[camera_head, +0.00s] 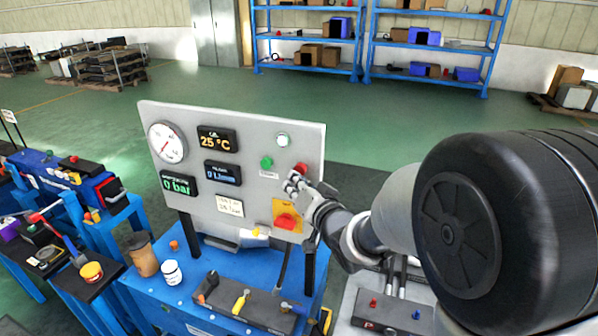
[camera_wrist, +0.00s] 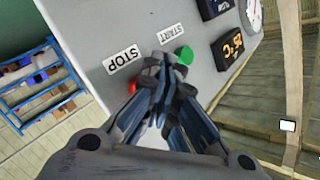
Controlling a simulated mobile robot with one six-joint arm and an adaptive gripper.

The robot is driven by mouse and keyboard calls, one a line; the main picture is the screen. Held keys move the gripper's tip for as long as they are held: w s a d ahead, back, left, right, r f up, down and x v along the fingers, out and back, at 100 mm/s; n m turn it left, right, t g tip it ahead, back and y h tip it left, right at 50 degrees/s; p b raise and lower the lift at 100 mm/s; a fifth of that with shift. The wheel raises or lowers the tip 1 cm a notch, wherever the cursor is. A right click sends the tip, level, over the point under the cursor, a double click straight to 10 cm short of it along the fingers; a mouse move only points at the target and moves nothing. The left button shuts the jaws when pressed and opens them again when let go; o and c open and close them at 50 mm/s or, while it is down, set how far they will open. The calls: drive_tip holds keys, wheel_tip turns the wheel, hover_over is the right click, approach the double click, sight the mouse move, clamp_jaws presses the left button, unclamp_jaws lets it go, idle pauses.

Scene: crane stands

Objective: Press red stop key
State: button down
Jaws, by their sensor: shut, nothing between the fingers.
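The red stop key (camera_head: 301,168) sits on the right side of a grey control panel (camera_head: 240,118). In the wrist view the red key (camera_wrist: 131,88) shows beside the "STOP" label (camera_wrist: 123,60), partly hidden behind my fingers. My gripper (camera_head: 293,182) is shut and empty, with its fingertips at the panel just below and left of the red key. In the wrist view my fingertips (camera_wrist: 158,66) lie between the red key and the green start key (camera_wrist: 184,55). I cannot tell whether they touch the panel.
The green key (camera_head: 266,162) is left of the red key, and a white round lamp (camera_head: 283,139) is above. A red knob (camera_head: 287,221) on a yellow plate sits below. Gauges and displays fill the panel's left. A blue bench (camera_head: 185,300) holds a cup, jar and tools.

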drive_tip(key=shift+w+d, duration=0.2)
drive_tip(key=shift+w, duration=0.45)
idle(0.8)
drive_tip(key=shift+s, duration=0.1)
drive_tip(key=shift+s+a+b, duration=0.3)
drive_tip(key=shift+s+b, duration=0.05)
drive_tip(key=shift+s, duration=0.45)
drive_tip(key=s, duration=0.1)
drive_tip(key=s+a+b, duration=0.1)
drive_tip(key=s, duration=0.2)
drive_tip(key=shift+s+a+b, duration=0.35)
idle(0.5)
